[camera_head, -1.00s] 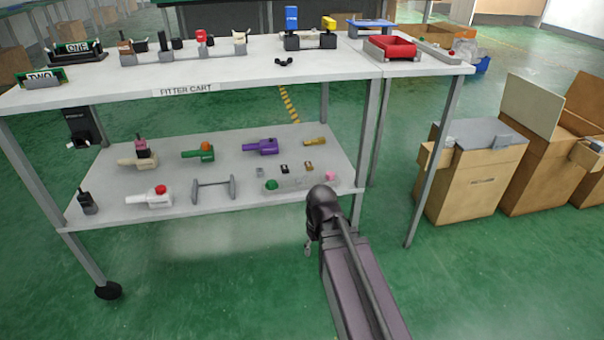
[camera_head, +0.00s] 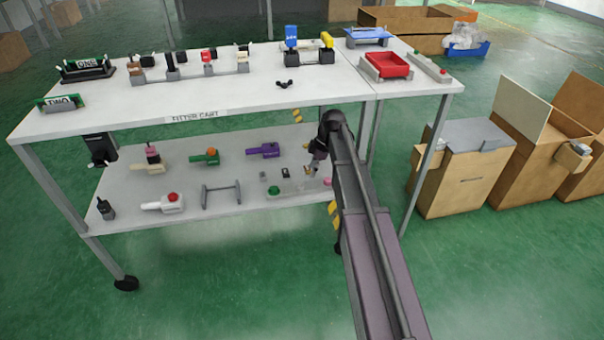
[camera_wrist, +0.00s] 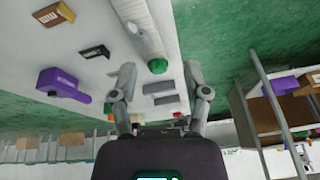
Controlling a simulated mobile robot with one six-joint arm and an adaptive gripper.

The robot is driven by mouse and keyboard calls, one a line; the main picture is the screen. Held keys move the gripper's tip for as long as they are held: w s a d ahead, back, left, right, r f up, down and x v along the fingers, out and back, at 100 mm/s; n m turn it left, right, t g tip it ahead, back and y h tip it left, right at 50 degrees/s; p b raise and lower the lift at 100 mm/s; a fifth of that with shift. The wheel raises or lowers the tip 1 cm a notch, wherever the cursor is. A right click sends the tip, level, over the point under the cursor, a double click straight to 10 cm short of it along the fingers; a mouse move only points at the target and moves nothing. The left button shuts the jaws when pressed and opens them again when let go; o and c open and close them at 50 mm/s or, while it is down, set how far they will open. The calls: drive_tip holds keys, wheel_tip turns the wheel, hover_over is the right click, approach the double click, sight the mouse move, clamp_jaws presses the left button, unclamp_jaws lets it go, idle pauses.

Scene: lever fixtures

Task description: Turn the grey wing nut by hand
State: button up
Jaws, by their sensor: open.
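A small dark, wing-nut-shaped piece (camera_head: 284,84) sits on the white top of the cart, near its front edge, in the head view. It looks nearly black there, and I cannot tell whether it is the grey wing nut. I cannot make it out in the wrist view. My gripper (camera_head: 314,158) hangs in front of the right end of the lower shelf, below the level of that piece and to its right. In the wrist view my gripper (camera_wrist: 160,68) has its two fingers wide apart with nothing between them in grip.
The lower shelf (camera_head: 240,190) holds a purple-bodied fixture (camera_head: 264,150), a red-knobbed white one (camera_head: 166,203) and several small pieces. The cart top (camera_head: 225,92) carries several fixtures at the back and a red tray (camera_head: 388,66) at right. Cardboard boxes (camera_head: 462,185) stand right.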

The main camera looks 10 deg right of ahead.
sight(300, 185)
drive_tip(key=w+r+n+p, duration=0.1)
drive_tip(key=w+d+r+n, duration=0.1)
drive_tip(key=w, duration=0.1)
drive_tip(key=shift+w+d+r+y+p, duration=0.1)
drive_tip(key=shift+d+r+y+p, duration=0.05)
drive_tip(key=shift+r+y+p, duration=0.2)
drive_tip(key=shift+s+n, duration=0.2)
drive_tip(key=shift+n, duration=0.2)
idle(0.5)
drive_tip(key=shift+f, duration=0.15)
drive_tip(key=b+x, duration=1.1)
drive_tip(key=shift+f, duration=0.25)
idle(0.5)
clamp_jaws()
idle(0.3)
